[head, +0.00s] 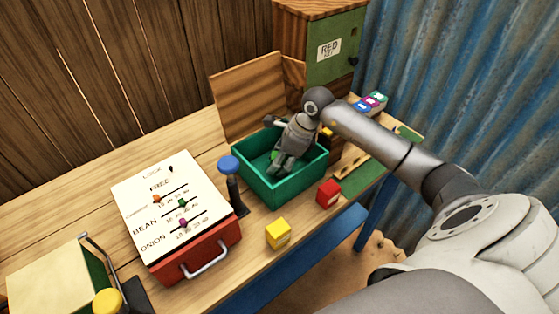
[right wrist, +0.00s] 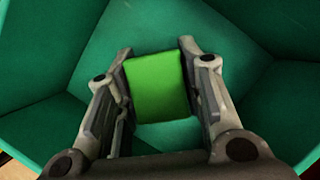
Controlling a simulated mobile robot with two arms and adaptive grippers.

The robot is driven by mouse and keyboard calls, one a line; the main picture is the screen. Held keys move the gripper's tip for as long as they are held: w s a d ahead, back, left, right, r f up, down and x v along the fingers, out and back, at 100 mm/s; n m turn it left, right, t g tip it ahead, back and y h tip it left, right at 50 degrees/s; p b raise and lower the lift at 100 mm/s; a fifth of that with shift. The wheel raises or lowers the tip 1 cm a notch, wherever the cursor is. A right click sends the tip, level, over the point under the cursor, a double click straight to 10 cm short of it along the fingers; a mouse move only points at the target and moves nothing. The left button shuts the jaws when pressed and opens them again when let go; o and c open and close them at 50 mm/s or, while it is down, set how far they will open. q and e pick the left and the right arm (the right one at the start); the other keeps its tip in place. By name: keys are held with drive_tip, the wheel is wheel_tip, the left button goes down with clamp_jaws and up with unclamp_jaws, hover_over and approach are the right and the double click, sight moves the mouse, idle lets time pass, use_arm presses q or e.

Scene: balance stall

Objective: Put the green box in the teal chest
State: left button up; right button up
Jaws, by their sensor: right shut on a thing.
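The teal chest (head: 262,188) stands open on the wooden table, with a wooden panel (head: 255,95) upright behind it like a raised lid. My right gripper (head: 278,164) reaches down inside the chest's walls. In the right wrist view the green box (right wrist: 155,87) sits between the two fingers, which are shut on it. The teal floor and walls (right wrist: 60,125) surround it there. In the head view only a small bit of green shows beside the fingers. I cannot tell whether the box touches the chest floor. My left gripper is not in view.
A red box (head: 328,192) and a yellow box (head: 278,234) lie in front of the chest. A blue-knobbed lever (head: 229,166) and a red case with a white slider panel (head: 153,203) stand left.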

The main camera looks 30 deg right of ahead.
drive_tip(key=shift+f, duration=0.2)
drive_tip(key=o, duration=1.1)
drive_tip(key=shift+r, duration=0.1)
drive_tip(key=shift+c, duration=0.2)
drive_tip(key=shift+r, duration=0.25)
drive_tip(key=b+v, duration=0.2)
drive_tip(key=v, duration=1)
drive_tip(key=shift+f, duration=0.1)
drive_tip(key=shift+s, duration=0.1)
